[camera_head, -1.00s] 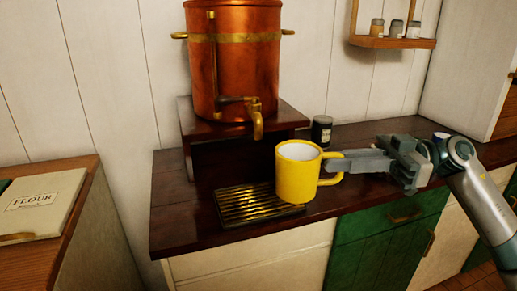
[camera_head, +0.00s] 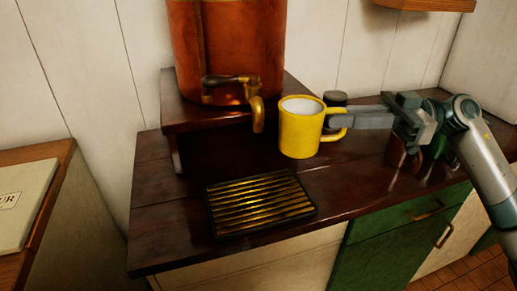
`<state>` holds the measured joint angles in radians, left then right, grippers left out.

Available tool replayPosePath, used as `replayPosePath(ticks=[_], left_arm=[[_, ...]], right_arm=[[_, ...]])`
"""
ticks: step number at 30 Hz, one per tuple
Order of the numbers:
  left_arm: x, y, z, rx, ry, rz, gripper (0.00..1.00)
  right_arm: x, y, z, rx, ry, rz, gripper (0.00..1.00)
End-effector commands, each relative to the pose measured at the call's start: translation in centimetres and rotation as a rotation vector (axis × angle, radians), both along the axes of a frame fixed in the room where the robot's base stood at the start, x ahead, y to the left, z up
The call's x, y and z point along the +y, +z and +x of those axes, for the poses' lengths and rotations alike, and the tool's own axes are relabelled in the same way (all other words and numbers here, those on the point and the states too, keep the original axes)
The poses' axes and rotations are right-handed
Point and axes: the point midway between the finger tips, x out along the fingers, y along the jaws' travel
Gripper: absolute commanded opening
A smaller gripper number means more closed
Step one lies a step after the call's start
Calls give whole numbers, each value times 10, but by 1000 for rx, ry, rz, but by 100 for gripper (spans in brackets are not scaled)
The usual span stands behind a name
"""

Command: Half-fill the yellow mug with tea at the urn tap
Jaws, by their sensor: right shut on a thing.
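The yellow mug (camera_head: 300,135) is upright, with its white inside showing and no tea visible in it. My right gripper (camera_head: 345,119) is shut on the mug's handle, at the mug's right side. The mug appears held above the counter, just right of the brass urn tap (camera_head: 257,112) and not under its spout. The copper urn (camera_head: 228,45) stands on a dark wooden stand (camera_head: 190,116). A brass drip grille (camera_head: 260,203) lies on the counter in front of the tap. My left gripper is out of view.
A dark jar (camera_head: 335,98) stands behind the mug, partly hidden. More items on the counter are partly hidden by my right arm. A flour box (camera_head: 25,205) lies on the left cabinet. The dark counter (camera_head: 160,215) is clear around the grille.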

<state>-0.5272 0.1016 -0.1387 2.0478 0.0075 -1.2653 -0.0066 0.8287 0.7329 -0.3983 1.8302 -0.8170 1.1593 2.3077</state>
Motion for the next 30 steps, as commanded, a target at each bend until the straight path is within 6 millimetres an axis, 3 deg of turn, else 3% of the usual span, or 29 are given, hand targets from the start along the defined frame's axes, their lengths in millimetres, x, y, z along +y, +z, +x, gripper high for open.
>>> replayPosePath(ticks=[8, 21, 30], left_arm=[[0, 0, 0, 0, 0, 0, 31], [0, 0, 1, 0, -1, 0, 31], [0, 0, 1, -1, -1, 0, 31]], right_arm=[[0, -5, 0, 1, 0, 1, 0], [0, -49, 0, 1, 0, 2, 0], [0, -60, 0, -1, 0, 1, 0]])
